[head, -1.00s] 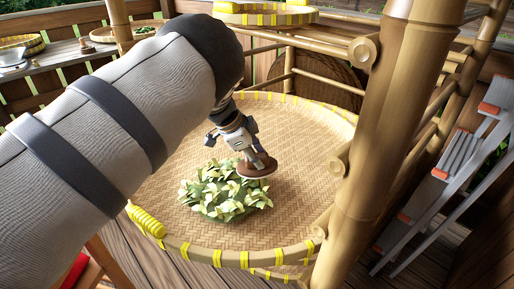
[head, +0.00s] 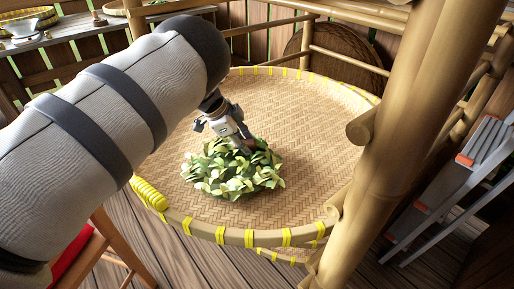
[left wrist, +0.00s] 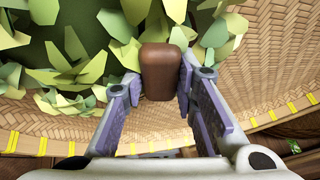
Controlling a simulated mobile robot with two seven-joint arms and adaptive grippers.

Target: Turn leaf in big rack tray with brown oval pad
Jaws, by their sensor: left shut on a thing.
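The big woven rack tray (head: 310,150) has a rim bound with yellow bands. A heap of green leaf (head: 225,175) lies on it, left of centre; leaves also fill the upper left of the left wrist view (left wrist: 75,65). My left gripper (head: 243,148) is over the heap's far right side, shut on the brown pad. Its brown handle (left wrist: 162,70) shows between the fingers (left wrist: 160,85) in the left wrist view. The pad's oval face is hidden by the leaves and gripper in the head view. My right gripper is not in view.
A thick bamboo post (head: 405,130) of the rack stands in front of the tray's right side. A grey stepladder (head: 470,175) is at the right. A red-seated wooden chair (head: 85,250) is at lower left. The tray's right part is bare.

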